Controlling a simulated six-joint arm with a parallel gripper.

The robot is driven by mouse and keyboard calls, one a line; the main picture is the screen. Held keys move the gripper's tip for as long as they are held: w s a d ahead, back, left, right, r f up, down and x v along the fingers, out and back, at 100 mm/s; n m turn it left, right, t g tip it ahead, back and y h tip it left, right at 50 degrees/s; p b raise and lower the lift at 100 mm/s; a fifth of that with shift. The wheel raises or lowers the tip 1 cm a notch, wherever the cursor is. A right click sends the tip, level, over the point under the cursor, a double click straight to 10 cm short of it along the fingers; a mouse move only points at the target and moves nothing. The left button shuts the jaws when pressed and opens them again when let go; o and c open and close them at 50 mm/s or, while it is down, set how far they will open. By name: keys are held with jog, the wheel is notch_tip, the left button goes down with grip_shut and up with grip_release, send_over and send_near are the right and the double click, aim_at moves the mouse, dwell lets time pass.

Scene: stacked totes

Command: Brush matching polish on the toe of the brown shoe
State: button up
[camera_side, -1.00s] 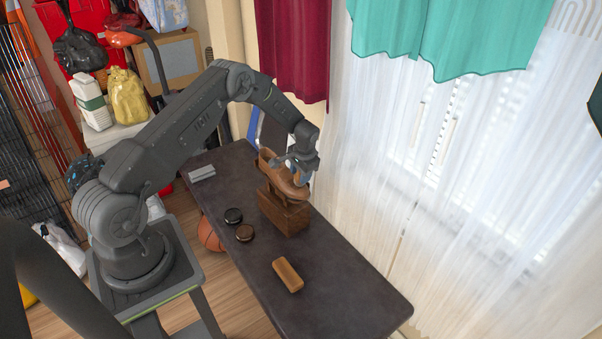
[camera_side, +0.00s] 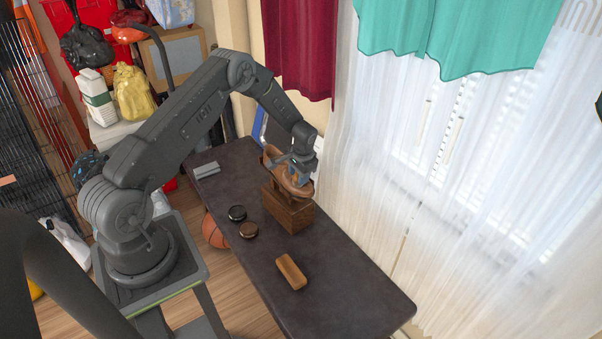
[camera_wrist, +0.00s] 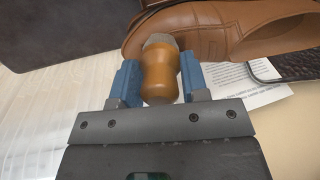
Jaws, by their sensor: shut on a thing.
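The brown leather shoe (camera_side: 270,155) rests on a wooden block stand (camera_side: 289,212) on the dark table, its toe pointing toward the front. My gripper (camera_side: 301,170) is over the toe end and hides part of the shoe. In the wrist view the blue fingers of my gripper (camera_wrist: 160,82) are shut on the wooden handle of a small brush (camera_wrist: 160,75). Its grey bristle end overlaps the toe of the shoe (camera_wrist: 215,30); I cannot tell whether it touches. Two small round tins sit left of the stand: a black one (camera_side: 237,213) and a brown one (camera_side: 248,230).
A wooden block-shaped item (camera_side: 291,271) lies toward the front of the dark table (camera_side: 345,285). A grey item (camera_side: 206,171) lies at the back left. A printed paper (camera_wrist: 255,90) lies below the shoe. The table's front right is clear.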

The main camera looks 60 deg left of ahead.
dwell(0.3)
jog(key=shift+w, duration=0.65)
jog(key=shift+c, duration=0.3)
jog(key=shift+w+a, duration=0.1)
jog(key=shift+w, duration=0.65)
jog(key=shift+s, duration=0.1)
jog(key=shift+s+f, duration=0.1)
jog(key=shift+s, duration=0.6)
jog(key=shift+s, duration=0.1)
jog(key=shift+s, duration=0.6)
